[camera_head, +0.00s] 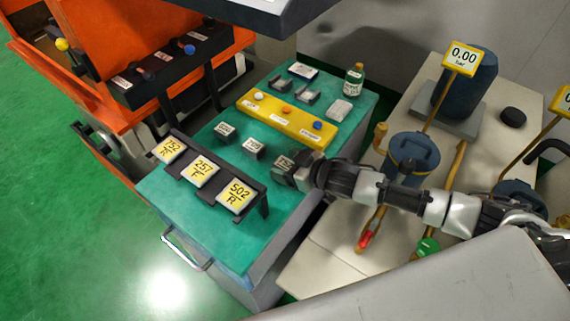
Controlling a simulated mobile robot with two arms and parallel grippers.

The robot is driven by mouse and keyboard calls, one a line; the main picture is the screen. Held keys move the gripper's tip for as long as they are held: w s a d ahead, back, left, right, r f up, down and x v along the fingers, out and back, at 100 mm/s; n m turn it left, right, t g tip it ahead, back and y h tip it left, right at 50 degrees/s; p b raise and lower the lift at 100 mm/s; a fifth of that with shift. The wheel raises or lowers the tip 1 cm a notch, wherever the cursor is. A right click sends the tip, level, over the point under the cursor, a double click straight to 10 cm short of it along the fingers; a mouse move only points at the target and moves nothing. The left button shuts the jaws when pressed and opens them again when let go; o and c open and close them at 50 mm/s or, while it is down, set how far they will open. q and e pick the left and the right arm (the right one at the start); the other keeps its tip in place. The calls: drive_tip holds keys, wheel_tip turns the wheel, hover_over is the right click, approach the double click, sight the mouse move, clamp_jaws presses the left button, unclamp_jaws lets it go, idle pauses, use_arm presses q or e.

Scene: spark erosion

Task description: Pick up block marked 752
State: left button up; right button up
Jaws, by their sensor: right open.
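Three small grey blocks with white labels stand in a slanting row on the green cabinet top: a left block (224,130), a middle block (254,147) and a right block (284,163). Their label numbers are too small to read surely, so I cannot tell which is 752. A yellow card (171,149) on the black rack reads 752. My right gripper (287,173) is open at the right block, its arm coming from the right. The fingers partly hide that block; I cannot tell whether they touch it. My left gripper is out of view.
The black rack (224,170) also holds cards marked 257 and 502. A yellow strip (276,114) with coloured knobs lies behind the blocks. A green bottle (353,80) stands at the back. A pale bench (335,250) with blue vessels and pipes is on the right.

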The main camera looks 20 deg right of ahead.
drive_tip(key=c, duration=1.3)
